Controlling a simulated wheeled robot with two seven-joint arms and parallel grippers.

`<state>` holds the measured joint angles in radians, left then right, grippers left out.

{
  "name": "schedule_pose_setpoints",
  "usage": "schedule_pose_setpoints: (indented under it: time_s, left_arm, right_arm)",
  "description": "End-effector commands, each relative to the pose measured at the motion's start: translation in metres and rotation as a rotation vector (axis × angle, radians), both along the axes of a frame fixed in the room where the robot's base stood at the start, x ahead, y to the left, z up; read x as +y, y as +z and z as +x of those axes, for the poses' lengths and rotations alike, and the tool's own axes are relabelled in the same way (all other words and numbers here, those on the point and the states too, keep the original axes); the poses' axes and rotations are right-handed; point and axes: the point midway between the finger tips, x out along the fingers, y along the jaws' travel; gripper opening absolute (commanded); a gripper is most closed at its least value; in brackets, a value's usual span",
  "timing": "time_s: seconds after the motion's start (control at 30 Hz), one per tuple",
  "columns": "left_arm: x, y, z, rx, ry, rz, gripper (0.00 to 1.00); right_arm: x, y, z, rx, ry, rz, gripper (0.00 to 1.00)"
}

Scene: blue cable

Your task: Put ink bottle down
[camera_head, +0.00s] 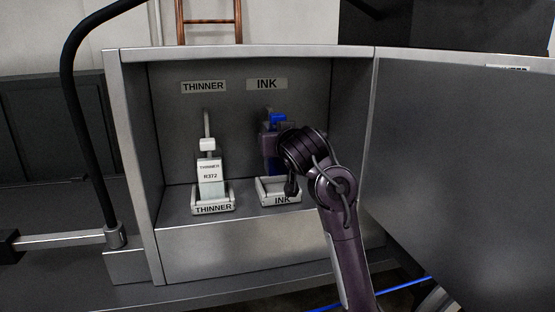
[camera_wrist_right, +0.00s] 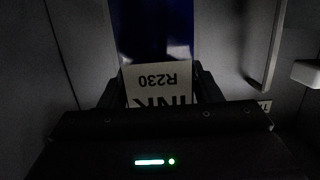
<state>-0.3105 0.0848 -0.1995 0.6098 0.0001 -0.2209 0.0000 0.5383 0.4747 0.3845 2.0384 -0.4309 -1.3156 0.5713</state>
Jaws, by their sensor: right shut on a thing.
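The ink bottle is dark blue with a bright blue cap (camera_head: 278,118) and is mostly hidden behind my right arm in the head view. In the right wrist view its white label reading INK R230 (camera_wrist_right: 158,84) lies between the two fingers of my right gripper (camera_wrist_right: 152,92), which is shut on it. In the head view the bottle is above the white tray marked INK (camera_head: 265,194); whether it touches the tray is hidden. My left gripper is not in view.
A white thinner bottle (camera_head: 210,172) stands in the tray marked THINNER (camera_head: 213,209) to the left. Both trays sit inside an open metal cabinet (camera_head: 166,222) with side walls close by. Its open door (camera_head: 460,170) is at the right.

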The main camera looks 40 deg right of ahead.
Motion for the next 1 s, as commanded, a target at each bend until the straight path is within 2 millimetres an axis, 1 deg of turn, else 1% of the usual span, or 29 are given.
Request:
schedule_pose_setpoints:
  time_s: [0.17,0.3,0.43,0.53,0.73,0.87,0.9,1.0]
  left_arm:
    - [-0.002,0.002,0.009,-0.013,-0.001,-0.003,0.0]
    - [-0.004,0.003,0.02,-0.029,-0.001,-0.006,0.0]
    - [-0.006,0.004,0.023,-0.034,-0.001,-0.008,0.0]
    - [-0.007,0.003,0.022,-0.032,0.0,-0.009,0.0]
    - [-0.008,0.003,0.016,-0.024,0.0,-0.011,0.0]
    - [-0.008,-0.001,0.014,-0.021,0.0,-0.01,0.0]
    - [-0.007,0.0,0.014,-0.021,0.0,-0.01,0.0]
    - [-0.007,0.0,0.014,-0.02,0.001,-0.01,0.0]
  right_arm:
    - [0.0,-0.012,0.0,-0.001,-0.001,-0.002,0.17]
    - [0.0,-0.03,0.0,0.001,0.0,-0.004,0.17]
    - [0.0,-0.042,0.0,-0.002,-0.001,-0.002,0.17]
    - [0.0,-0.045,0.0,-0.004,0.0,-0.001,0.17]
    - [0.0,-0.045,0.0,-0.005,0.001,-0.001,0.17]
    - [0.0,-0.049,0.0,-0.005,0.001,0.0,0.17]
    - [0.0,-0.049,0.0,-0.002,0.0,0.001,0.63]
    - [0.0,-0.049,0.0,-0.001,0.0,0.0,0.76]
